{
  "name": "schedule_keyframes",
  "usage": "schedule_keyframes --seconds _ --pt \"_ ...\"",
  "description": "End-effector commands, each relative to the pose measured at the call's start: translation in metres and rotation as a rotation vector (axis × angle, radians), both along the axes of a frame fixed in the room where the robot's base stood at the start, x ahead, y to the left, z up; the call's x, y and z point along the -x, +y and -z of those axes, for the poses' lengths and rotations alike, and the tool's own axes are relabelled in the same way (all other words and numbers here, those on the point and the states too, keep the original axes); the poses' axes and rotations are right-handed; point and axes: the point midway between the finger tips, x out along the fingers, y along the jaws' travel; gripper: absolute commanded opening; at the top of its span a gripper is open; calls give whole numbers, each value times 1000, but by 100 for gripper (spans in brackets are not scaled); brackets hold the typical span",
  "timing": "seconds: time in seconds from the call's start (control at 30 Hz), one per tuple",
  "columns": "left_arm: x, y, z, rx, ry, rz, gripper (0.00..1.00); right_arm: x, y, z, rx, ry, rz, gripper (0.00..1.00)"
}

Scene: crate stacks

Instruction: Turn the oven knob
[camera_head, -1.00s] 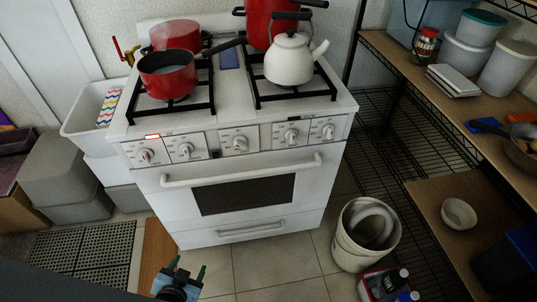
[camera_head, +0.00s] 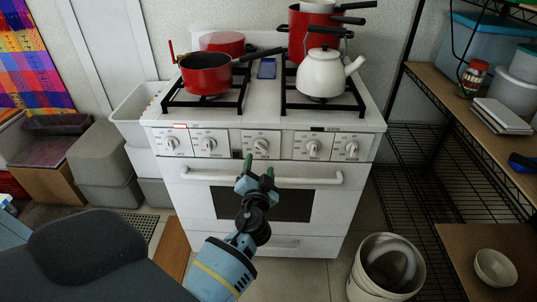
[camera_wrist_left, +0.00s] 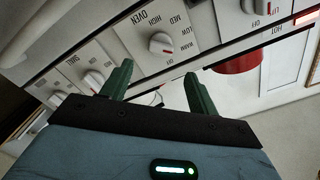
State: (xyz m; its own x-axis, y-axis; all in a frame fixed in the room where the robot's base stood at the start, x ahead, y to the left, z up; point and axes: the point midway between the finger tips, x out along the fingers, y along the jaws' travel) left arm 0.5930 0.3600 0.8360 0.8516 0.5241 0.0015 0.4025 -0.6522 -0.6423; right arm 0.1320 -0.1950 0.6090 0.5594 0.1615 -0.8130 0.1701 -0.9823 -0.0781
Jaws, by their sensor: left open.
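The oven knob (camera_head: 261,145) is the white middle knob on the stove's front panel. In the left wrist view the oven knob (camera_wrist_left: 162,43) sits under the printed word OVEN. My left gripper (camera_head: 258,168) is open and empty, just below and in front of this knob in the head view. In the left wrist view the green fingers of my left gripper (camera_wrist_left: 158,72) point toward the panel, with the knob beyond the gap between them. No contact with the knob shows. My right gripper is not in view.
The oven door handle (camera_head: 320,180) runs across below the knobs. A red saucepan (camera_head: 206,74) and a white kettle (camera_head: 321,74) stand on the burners. A white bucket (camera_head: 386,268) is on the floor at the right, by the wire shelf (camera_head: 425,175). Grey bins (camera_head: 105,165) stand left.

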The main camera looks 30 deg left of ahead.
Motion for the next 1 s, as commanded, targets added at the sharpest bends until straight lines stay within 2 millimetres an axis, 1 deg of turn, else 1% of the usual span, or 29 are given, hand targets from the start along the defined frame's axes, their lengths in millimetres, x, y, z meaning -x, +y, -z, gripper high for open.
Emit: schedule_keyframes --seconds 0.17,0.4,0.6,0.77,1.0 --pt "-10 6 -1 -3 0 1 60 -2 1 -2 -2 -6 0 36" --pt "-39 24 -1 -3 1 1 60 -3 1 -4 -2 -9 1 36" --pt "-58 35 0 -1 2 2 60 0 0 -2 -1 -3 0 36" --pt "-65 40 0 -1 2 1 60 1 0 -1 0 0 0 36" --pt "-66 41 0 0 2 2 60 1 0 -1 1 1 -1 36"
